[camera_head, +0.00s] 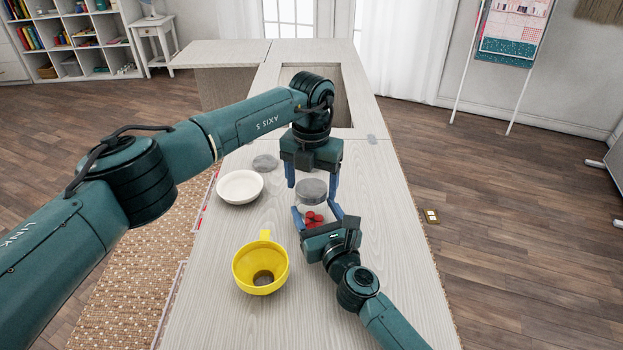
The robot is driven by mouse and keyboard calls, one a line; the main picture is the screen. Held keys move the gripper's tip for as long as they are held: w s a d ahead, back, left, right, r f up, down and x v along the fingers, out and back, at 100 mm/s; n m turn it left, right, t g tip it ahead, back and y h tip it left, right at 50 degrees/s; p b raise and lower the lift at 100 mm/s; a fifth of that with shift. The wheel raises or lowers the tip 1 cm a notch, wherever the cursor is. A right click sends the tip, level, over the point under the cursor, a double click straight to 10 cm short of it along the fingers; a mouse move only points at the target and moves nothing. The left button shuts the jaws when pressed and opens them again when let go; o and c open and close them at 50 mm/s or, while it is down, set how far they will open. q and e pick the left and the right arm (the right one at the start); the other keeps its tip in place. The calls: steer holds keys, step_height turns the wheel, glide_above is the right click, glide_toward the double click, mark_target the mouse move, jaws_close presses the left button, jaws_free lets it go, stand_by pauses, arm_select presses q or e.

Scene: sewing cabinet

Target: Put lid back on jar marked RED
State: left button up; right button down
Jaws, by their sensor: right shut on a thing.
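A clear jar with red pieces (313,219) inside stands on the table, partly hidden by my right gripper. My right gripper (317,212) is shut on this jar, with a blue finger on each side. A round grey lid (312,188) shows at or just above the jar's top; I cannot tell whether it is seated. My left gripper (312,182) points down from above, its blue fingers apart on either side of the lid with small gaps. No RED marking is readable.
A second grey disc (265,163) lies on the table farther back. A white bowl (240,187) stands to the left, and a yellow funnel-like cup (260,266) stands nearer. The table has a recessed opening (345,95) at the back. Its right side is clear.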

arm_select(q)
steer(key=c, duration=0.9)
steer(key=shift+m, duration=0.9)
steer(key=o, duration=1.2)
steer(key=shift+c, duration=0.2)
steer(key=shift+r, duration=0.1)
step_height(320, 180, up, 12)
arm_select(e)
steer(key=shift+c, duration=1.1)
jaws_free()
